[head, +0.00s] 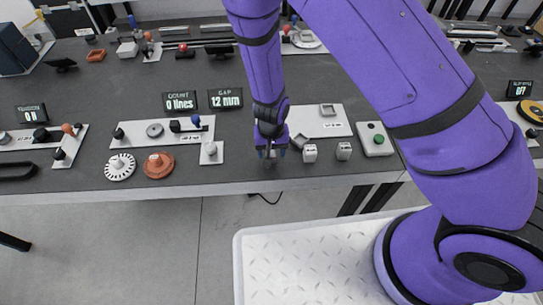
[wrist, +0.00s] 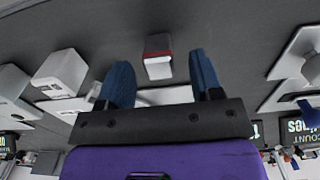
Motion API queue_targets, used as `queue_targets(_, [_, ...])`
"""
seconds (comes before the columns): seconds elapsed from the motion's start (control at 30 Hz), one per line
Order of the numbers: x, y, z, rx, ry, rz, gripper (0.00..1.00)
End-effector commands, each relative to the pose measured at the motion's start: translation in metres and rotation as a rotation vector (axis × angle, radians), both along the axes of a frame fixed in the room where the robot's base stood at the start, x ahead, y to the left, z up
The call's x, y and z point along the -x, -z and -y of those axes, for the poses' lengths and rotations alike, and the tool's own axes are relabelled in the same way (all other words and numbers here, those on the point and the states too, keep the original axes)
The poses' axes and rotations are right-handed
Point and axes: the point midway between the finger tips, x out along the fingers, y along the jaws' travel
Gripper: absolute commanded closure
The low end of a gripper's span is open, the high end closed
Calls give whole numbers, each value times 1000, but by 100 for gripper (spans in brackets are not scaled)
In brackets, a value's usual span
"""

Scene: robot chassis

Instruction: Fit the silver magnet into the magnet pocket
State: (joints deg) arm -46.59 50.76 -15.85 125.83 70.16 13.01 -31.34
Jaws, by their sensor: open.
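In the wrist view the magnet (wrist: 158,58) is a small silver-grey block with a red band. It stands on the dark bench top, lined up between my two blue fingers and just past their tips. My gripper (wrist: 162,70) is open and empty; the head view shows it (head: 271,152) pointing down near the bench's front edge, where it mostly hides the magnet. A white plate (head: 305,122) lies behind and to the right of it. A small raised square with a recess (head: 328,110), possibly the magnet pocket, is on this plate.
Two white blocks (head: 309,153) (head: 343,151) stand close to the right of my gripper. A green-button box (head: 374,139) is further right. A small plate with a grey knob (head: 211,151) is to the left, with orange (head: 158,165) and white (head: 120,167) discs beyond.

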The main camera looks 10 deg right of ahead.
Motion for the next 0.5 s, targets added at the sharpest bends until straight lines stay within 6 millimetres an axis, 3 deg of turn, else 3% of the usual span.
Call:
queue_targets(0.13, [0, 15, 1, 1, 2, -2, 40])
queue_targets(0.4, [0, 18, 0, 0, 1, 0, 40])
queue_targets(0.43, [0, 18, 0, 0, 1, 0, 43])
queue_targets(0.5, [0, 18, 0, 0, 1, 0, 59])
